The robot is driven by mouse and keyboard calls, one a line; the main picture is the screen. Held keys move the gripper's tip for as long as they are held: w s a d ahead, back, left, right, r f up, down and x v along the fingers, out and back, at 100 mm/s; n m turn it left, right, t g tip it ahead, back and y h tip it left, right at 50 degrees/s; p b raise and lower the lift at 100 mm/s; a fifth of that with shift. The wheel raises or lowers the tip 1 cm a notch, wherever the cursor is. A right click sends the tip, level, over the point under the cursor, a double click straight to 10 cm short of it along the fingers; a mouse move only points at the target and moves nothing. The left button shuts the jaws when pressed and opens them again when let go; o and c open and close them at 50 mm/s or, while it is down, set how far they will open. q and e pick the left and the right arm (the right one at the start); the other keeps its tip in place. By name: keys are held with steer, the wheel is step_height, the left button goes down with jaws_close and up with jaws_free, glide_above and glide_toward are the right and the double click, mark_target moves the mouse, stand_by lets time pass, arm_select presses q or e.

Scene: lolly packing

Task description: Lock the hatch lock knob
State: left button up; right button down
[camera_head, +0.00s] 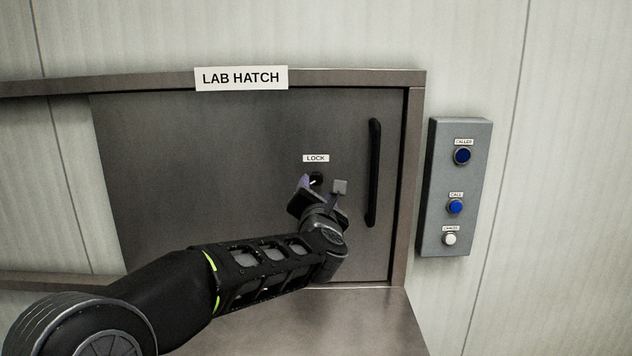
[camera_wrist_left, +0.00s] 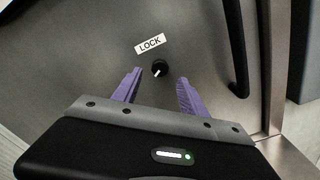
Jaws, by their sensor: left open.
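The hatch lock knob (camera_head: 317,177) is a small round black knob with a white mark, just below the LOCK label (camera_head: 316,158) on the grey hatch door (camera_head: 200,150). In the left wrist view the knob (camera_wrist_left: 160,68) shows ahead of and between my two purple fingers. My left gripper (camera_head: 322,187) is open in front of the knob, with a finger on either side in the picture. It does not appear to touch the knob. The knob's white pointer slants toward the lower left in the wrist view. My right gripper is not in view.
A black vertical handle (camera_head: 373,172) is on the door, right of the knob. A grey button panel (camera_head: 436,190) with two blue buttons and a white one is on the wall at right. A metal ledge (camera_head: 385,325) juts out below the hatch.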

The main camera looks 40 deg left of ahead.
mark_target(316, 181)
arm_select(q)
steer(key=p+x, duration=0.1)
steer(key=x, duration=0.4)
steer(key=shift+a, duration=0.1)
jaws_close()
stand_by(0.4)
